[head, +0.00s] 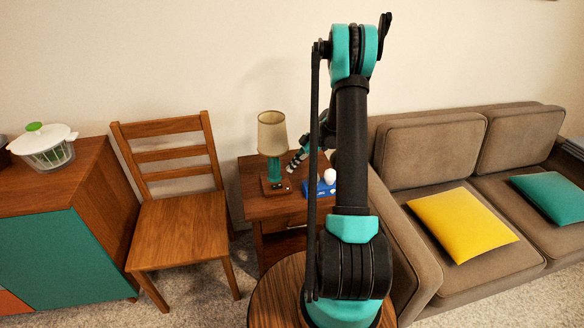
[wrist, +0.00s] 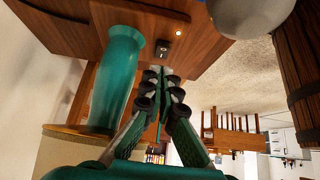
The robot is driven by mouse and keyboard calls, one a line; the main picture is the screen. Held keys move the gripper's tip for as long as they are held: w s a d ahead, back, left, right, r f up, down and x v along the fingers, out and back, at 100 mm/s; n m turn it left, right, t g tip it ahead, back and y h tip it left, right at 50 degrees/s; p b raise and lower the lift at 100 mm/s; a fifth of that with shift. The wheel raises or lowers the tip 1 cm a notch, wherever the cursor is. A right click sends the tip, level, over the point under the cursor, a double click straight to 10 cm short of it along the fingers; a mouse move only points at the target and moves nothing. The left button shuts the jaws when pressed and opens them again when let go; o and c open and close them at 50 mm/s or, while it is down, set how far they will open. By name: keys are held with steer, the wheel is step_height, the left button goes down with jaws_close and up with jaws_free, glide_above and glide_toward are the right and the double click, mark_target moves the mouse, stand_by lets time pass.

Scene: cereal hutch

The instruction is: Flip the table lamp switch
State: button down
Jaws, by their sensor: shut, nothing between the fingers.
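The table lamp (head: 272,135) has a cream shade, a teal stem and a square wooden base, and stands on a small wooden side table (head: 250,204). In the wrist view its teal stem (wrist: 118,85) is left of my fingers. The wooden lamp base (wrist: 135,45) carries a small dark rocker switch (wrist: 163,49) and a small glowing dot (wrist: 178,33). My gripper (wrist: 165,76) is shut and empty, its fingertips just short of the switch in the picture; contact cannot be made out. In the head view my gripper (head: 293,167) is right beside the lamp stem.
A blue object (head: 318,188) with a white rounded top (head: 330,176) is on the table, right of the lamp. A wooden chair (head: 178,210) is to the left, a brown sofa (head: 430,150) to the right. A wall is close behind.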

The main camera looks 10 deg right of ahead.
mark_target(277, 185)
steer(key=x, duration=0.7)
steer(key=shift+f, duration=0.1)
